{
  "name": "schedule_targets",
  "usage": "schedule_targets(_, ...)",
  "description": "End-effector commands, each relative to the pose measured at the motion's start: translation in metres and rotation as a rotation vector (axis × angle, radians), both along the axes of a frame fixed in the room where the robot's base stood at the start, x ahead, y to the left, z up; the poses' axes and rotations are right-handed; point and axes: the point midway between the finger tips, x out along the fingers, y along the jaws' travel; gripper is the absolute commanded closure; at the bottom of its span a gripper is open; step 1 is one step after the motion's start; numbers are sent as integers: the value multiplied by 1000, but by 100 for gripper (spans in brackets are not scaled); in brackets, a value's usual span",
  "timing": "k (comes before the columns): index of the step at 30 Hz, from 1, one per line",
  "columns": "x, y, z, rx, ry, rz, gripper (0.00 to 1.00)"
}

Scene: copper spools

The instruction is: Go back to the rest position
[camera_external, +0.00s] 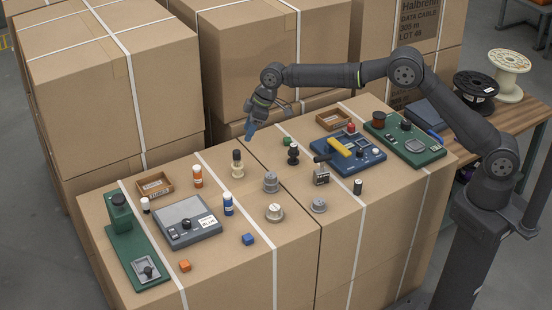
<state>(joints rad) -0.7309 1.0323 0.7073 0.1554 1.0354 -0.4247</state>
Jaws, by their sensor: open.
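My gripper (251,131) is open and points down over the cardboard box top, toward the back and near the middle. It is empty as far as I can see, with its blue fingertips apart from the objects. Its fingers are small in this view. My dark arm reaches in from the right, bent at its elbow, with the forearm running level above the boxes.
Below are a black-topped bottle (238,165), a black chess-like piece (293,154), metal weights (271,182), a grey scale (186,222), a blue device (350,153) and green devices (405,140). Tall strapped cartons (258,60) stand close behind my gripper. Spools (509,75) sit at right.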

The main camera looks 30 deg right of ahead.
Motion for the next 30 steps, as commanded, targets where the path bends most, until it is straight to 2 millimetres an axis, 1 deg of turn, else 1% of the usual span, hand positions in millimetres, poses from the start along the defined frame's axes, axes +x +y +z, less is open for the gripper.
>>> schedule_targets(5, 3, 6, -18, -1, 2, 0, 52)
schedule_targets(15, 14, 26, -72, -2, 1, 0, 52)
schedule_targets(24, 21, 41, -114, -1, 1, -1, 52)
schedule_targets(25, 22, 41, -111, 1, -2, -2, 52)
schedule_targets(27, 22, 41, -97, 3, -3, -2, 52)
schedule_targets(30, 21, 41, -90, 1, -1, -1, 52)
